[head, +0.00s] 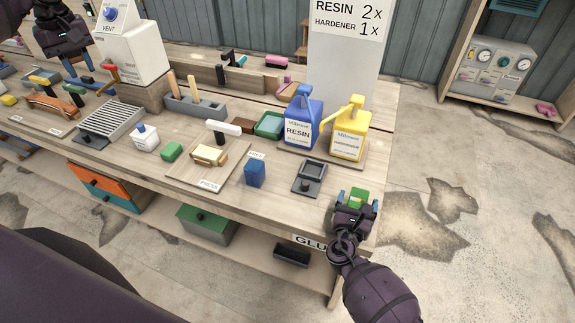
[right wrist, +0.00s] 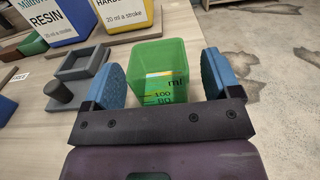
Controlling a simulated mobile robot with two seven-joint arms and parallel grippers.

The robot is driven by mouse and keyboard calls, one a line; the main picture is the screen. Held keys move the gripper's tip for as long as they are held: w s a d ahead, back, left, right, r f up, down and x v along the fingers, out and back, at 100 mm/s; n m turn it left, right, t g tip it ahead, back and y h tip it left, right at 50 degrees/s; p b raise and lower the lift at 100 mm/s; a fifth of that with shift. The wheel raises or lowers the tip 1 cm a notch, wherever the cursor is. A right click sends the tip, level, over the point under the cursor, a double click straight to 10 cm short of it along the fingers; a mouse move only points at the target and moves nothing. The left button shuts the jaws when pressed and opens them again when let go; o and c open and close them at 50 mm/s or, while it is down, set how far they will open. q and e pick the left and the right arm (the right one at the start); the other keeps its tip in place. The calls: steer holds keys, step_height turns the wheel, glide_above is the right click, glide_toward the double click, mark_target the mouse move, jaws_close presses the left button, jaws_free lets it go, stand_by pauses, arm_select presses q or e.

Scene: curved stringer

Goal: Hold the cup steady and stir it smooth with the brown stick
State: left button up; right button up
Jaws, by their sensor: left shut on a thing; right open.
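The green translucent cup (head: 358,196) stands at the right end of the bench. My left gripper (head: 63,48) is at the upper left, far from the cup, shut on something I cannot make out.
The grey square-topped fixture (head: 310,178) stands just left of the cup. The blue resin jug (head: 303,122) and yellow hardener jug (head: 349,135) stand behind it. A blue block (head: 255,174) and a press board (head: 207,160) are further left. The bench edge is close by the cup.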

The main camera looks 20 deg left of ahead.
steer(key=shift+w, duration=1.15)
steer(key=c, duration=1)
